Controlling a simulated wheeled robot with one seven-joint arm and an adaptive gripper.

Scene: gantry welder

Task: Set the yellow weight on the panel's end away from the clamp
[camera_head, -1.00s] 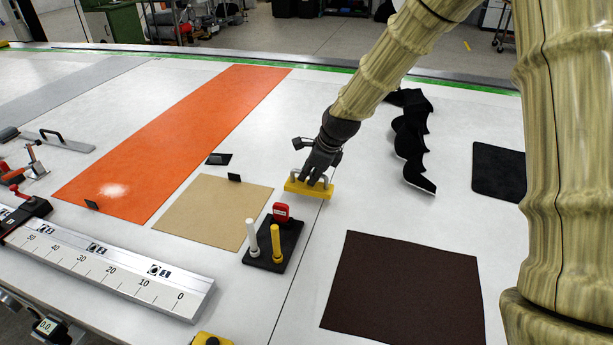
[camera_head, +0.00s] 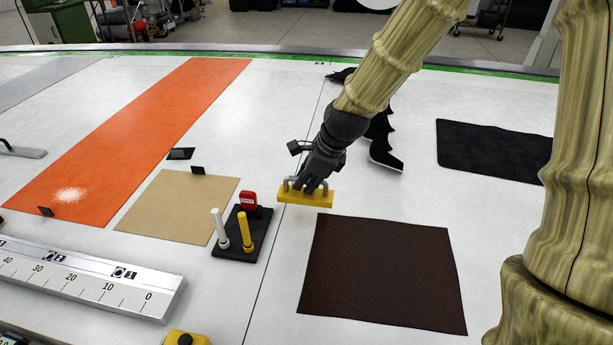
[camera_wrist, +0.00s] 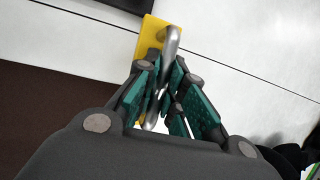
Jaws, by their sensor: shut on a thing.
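The yellow weight (camera_head: 312,199) is a flat yellow block with a grey bar handle. My gripper (camera_head: 312,186) is shut on this handle, above the block. In the wrist view the yellow block (camera_wrist: 150,32) and its silver handle (camera_wrist: 171,42) show between my gripper's green-padded fingers (camera_wrist: 163,98). Whether the block touches the table is hard to tell. The long orange panel (camera_head: 140,130) lies flat at the left, well apart from the weight, with a white powdery patch near its close end. The clamp is not in view now.
A black stand with red, white and yellow pegs (camera_head: 234,246) stands left of the weight. A ruler bar (camera_head: 90,283) runs along the lower left.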

